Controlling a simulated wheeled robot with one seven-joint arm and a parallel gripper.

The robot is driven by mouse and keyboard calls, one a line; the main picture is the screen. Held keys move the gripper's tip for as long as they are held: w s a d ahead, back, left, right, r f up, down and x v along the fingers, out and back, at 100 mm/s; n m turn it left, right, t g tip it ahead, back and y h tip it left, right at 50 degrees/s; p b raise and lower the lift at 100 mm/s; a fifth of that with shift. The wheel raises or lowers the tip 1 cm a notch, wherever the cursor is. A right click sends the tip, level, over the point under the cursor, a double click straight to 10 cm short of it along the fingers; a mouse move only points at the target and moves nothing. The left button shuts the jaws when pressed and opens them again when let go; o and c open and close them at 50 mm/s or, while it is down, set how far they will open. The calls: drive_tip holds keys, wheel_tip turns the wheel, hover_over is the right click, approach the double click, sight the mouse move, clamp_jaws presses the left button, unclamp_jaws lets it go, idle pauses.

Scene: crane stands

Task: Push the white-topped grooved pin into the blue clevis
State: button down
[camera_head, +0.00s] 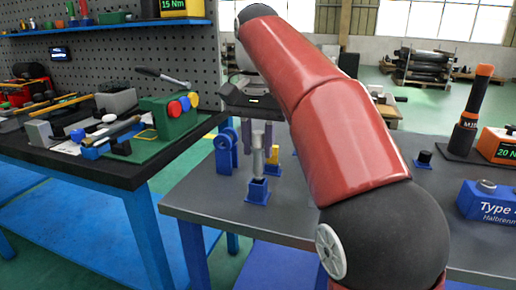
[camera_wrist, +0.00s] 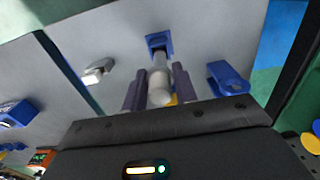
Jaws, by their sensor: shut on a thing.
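My gripper (camera_wrist: 159,90) points down and is shut on the white-topped pin (camera_wrist: 159,82), which stands between its two dark fingers. In the head view the grey pin (camera_head: 258,162) is upright over a small square-based blue holder (camera_head: 257,190). Its lower end meets the holder; how deep it sits I cannot tell. A fork-shaped blue fitting with a round eye, looking like the clevis (camera_head: 226,150), stands on the bench left of my gripper, apart from the pin. The wrist view shows this fitting (camera_wrist: 228,80) at right. The pin's groove is not clear.
A small yellow piece (camera_head: 273,155) stands just behind the pin. A black cylinder (camera_head: 423,159), an orange-topped tool (camera_head: 475,110) and a blue labelled box (camera_head: 490,203) are on the right. A cluttered dark bench (camera_head: 110,168) adjoins at left. Bare grey bench surrounds the holder.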

drive_tip(key=shift+r, duration=1.2)
